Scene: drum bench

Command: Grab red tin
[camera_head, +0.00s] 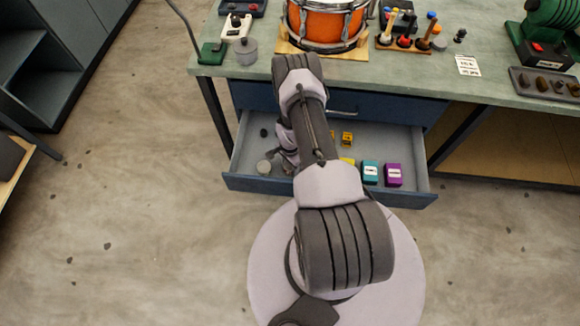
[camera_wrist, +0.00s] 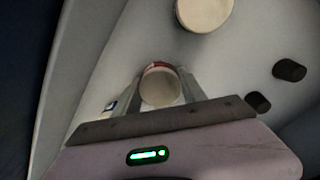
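A small round tin (camera_wrist: 160,88) with a pale end and a red band along its upper edge shows in the wrist view, taken to be the red tin. My gripper (camera_wrist: 163,80) has one finger on each side of it, with no clear gap on either side. I cannot tell whether the fingers press on it. In the head view my gripper (camera_head: 289,157) is down inside the open drawer (camera_head: 240,184) at its left part. My arm and gripper hide the red tin there.
A pale round tin (camera_head: 264,167) stands left of my gripper; it also shows in the wrist view (camera_wrist: 205,10). Dark small cylinders (camera_wrist: 289,70) lie nearby. Teal (camera_head: 370,172) and purple (camera_head: 393,175) boxes sit in the drawer's right part. The bench top (camera_head: 420,75) overhangs behind.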

